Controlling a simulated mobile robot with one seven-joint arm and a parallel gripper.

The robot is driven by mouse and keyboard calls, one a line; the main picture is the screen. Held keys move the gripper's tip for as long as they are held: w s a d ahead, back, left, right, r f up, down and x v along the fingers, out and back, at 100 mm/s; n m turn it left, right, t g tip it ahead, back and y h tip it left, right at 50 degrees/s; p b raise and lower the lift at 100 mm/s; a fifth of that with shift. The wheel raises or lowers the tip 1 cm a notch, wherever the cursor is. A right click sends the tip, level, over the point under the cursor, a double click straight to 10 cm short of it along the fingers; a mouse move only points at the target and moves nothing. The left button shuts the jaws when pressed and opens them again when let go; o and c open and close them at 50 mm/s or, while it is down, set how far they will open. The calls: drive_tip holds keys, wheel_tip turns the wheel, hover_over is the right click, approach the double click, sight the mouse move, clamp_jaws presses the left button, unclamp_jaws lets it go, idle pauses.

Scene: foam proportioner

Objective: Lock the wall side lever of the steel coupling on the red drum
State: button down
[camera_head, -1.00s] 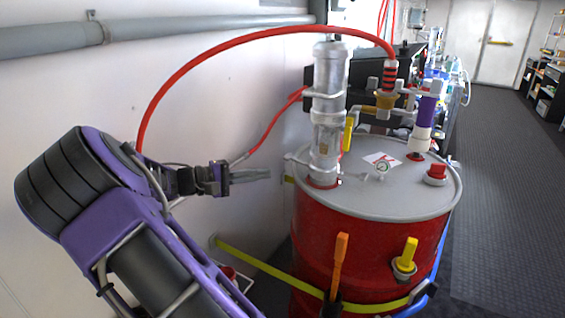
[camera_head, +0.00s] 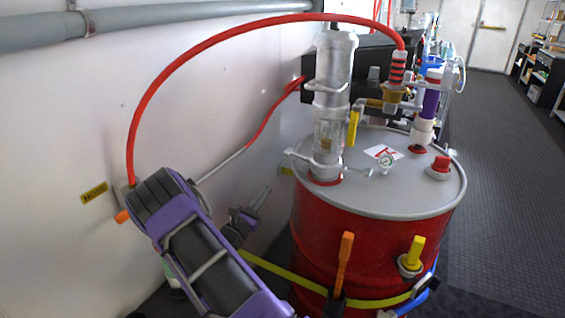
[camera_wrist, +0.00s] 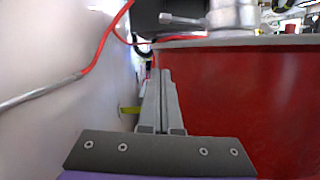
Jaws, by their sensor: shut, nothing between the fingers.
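The red drum (camera_head: 325,235) has a grey lid (camera_head: 410,200). A steel coupling (camera_head: 328,160) stands on the lid's wall side, under a tall silver cylinder. Its wall side lever (camera_head: 300,156) sticks out left towards the wall. In the wrist view that lever (camera_wrist: 182,19) juts left from the silver coupling (camera_wrist: 232,16) above the drum rim. My gripper (camera_head: 263,195) is shut and empty, between wall and drum, lower than the lid and apart from the lever. In the wrist view its closed fingers (camera_wrist: 164,75) point forward beside the drum's red side (camera_wrist: 240,90).
A red hose (camera_head: 240,36) arches from the wall to the fittings on the drum. A thinner red hose (camera_head: 265,122) runs along the wall. A yellow strap (camera_head: 275,269) passes around the drum. Orange (camera_head: 344,262) and yellow (camera_head: 416,250) handles stand at the drum's front.

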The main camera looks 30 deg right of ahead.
sight(298, 156)
drive_tip(key=w+d+r+p, duration=0.1)
drive_tip(key=w+d+r, duration=0.3)
drive_tip(key=d, duration=0.5)
wheel_tip(298, 156, up, 2)
drive_tip(key=shift+r, duration=0.25)
